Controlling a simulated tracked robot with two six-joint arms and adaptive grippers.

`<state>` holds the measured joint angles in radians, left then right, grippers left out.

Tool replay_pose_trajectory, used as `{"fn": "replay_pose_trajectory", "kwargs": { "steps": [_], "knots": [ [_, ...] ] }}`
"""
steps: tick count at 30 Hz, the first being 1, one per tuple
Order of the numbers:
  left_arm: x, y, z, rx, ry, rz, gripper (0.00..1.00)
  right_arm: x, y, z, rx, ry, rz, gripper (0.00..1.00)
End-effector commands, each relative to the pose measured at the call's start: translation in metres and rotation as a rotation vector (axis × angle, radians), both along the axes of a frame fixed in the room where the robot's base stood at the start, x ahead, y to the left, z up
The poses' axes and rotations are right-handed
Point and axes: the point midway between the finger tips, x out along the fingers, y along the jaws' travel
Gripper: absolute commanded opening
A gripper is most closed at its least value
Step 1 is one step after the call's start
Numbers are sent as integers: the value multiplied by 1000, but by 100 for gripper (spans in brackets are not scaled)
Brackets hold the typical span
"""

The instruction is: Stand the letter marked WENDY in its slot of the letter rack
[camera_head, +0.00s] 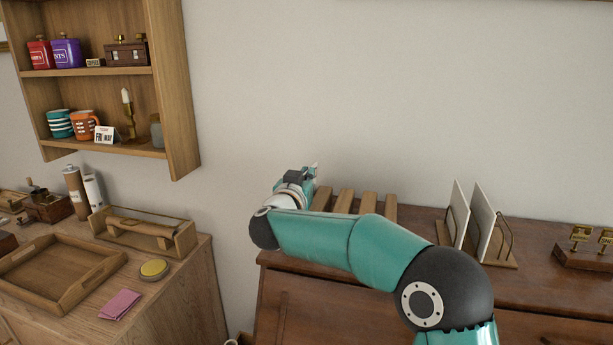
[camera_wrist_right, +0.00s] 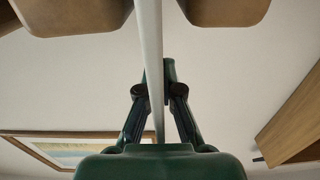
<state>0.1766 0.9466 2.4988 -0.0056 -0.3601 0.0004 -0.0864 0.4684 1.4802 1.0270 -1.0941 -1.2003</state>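My right gripper (camera_head: 313,172) is at the left end of a row of wooden slats, which looks like the letter rack (camera_head: 344,200), on the dark cabinet. In the right wrist view, a thin white letter (camera_wrist_right: 150,40) shows edge-on between the fingers of my right gripper (camera_wrist_right: 158,92), which look shut on it. It runs up between two wooden slats (camera_wrist_right: 226,8) at the top of that view. How deep it sits is hidden, and no name can be read. In the head view my arm hides the letter and the rack's lower front. My left gripper is not in view.
A wire stand (camera_head: 499,258) holding two white cards (camera_head: 482,222) is right of the rack, with brass items (camera_head: 582,248) farther right. A wall shelf (camera_head: 183,90) hangs above.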

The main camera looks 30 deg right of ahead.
Motion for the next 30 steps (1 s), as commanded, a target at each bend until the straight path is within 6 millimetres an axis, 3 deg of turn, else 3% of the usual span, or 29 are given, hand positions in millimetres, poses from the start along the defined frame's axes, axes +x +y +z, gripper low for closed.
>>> {"fn": "replay_pose_trajectory", "kwargs": {
  "steps": [1, 14, 20, 30],
  "knots": [
    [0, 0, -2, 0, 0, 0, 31, 2, 2, -12, 8, 19, 5, 0],
    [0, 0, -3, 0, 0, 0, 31, 2, 2, -15, 9, 20, 6, 0],
    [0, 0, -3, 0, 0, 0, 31, 1, 1, -12, 6, 14, 4, 35],
    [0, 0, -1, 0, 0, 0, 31, -1, 1, -9, 4, 9, 2, 35]
  ]
}}
